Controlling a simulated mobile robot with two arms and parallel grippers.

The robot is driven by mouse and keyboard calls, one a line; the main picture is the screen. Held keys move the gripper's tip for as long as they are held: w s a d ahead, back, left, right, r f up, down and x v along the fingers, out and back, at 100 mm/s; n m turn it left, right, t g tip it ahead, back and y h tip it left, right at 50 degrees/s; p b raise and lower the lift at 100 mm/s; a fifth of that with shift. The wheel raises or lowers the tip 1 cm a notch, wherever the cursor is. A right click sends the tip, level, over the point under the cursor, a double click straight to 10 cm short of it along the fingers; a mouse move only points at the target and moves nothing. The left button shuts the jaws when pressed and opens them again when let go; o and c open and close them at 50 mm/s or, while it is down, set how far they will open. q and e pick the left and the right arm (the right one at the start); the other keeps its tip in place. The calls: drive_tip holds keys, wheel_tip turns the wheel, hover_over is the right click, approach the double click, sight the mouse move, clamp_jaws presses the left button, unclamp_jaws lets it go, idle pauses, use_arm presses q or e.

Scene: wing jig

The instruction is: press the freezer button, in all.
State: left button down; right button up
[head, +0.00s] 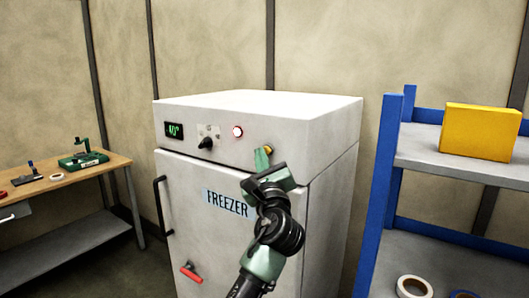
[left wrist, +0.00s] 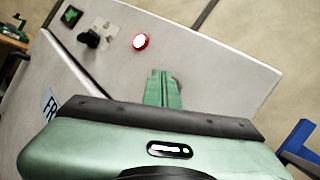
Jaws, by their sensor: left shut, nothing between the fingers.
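The white freezer (head: 232,170) stands in the middle of the head view, with a FREEZER label (head: 228,203) on its door. Its upper panel carries a round button (head: 238,131), lit white with a red ring; the button also shows in the left wrist view (left wrist: 139,41). A small orange-yellow part (head: 268,149) sits on the panel to the right, partly behind my fingers. My left gripper (head: 262,158) is shut and empty, in front of the panel, right of and below the lit button. The wrist view shows its green fingers (left wrist: 163,88) apart from the button; whether they touch the panel is unclear.
The door has a black handle (head: 162,205) and red lever (head: 191,272). A workbench (head: 60,182) stands left; a blue-framed shelf (head: 385,190) with a yellow box (head: 479,131) stands right.

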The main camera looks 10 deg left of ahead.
use_arm(q)
drive_tip(key=shift+w, duration=0.1)
idle(0.5)
drive_tip(key=shift+s+a+p, duration=0.25)
drive_tip(key=shift+s+p, duration=0.35)
drive_tip(key=shift+s, duration=0.2)
drive_tip(key=s+p, duration=0.1)
drive_tip(key=s+a+p, duration=0.1)
drive_tip(key=s, duration=0.2)
drive_tip(key=shift+s+a+p, duration=0.35)
drive_tip(key=shift+p, duration=0.05)
